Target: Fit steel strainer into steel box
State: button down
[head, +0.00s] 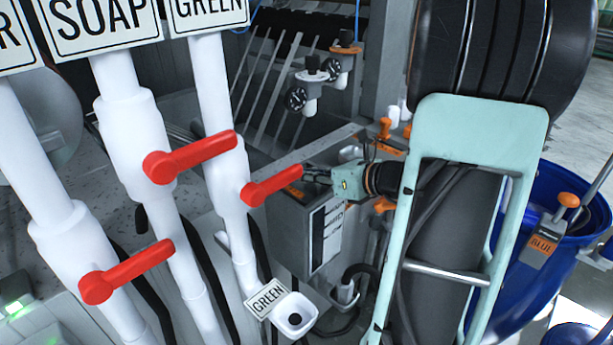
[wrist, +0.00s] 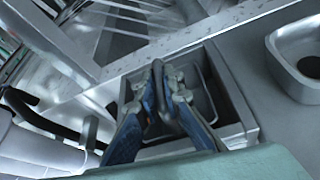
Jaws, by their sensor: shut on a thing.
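The steel box (head: 293,243) stands below my gripper (head: 316,174) in the head view, a grey upright box with a striped label on its front. In the wrist view my gripper (wrist: 166,84) has its blue fingers closed on the dark handle of the steel strainer (wrist: 208,84). The strainer's squarish grey basket lies over or within the square opening of the steel box (wrist: 240,112). My fingers cover part of both. I cannot tell how deep the strainer sits. In the head view the strainer is mostly hidden at the box top.
White pipes with red lever handles (head: 272,187) stand left of the box. A small white cup (head: 296,315) with a GREEN sign (head: 266,299) is below. A blue barrel (head: 520,285) is at right. In the wrist view a metal basin (wrist: 307,62) lies right of the box.

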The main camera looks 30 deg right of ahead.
jog(key=shift+f, duration=0.2)
jog(key=c, duration=2.1)
grip_release()
jog(key=shift+r, duration=0.2)
jog(key=shift+s+d+r, duration=0.1)
jog(key=shift+r, duration=0.05)
jog(key=v, duration=1.1)
jog(key=shift+s+r+p, duration=0.15)
jog(key=shift+s+p, duration=0.2)
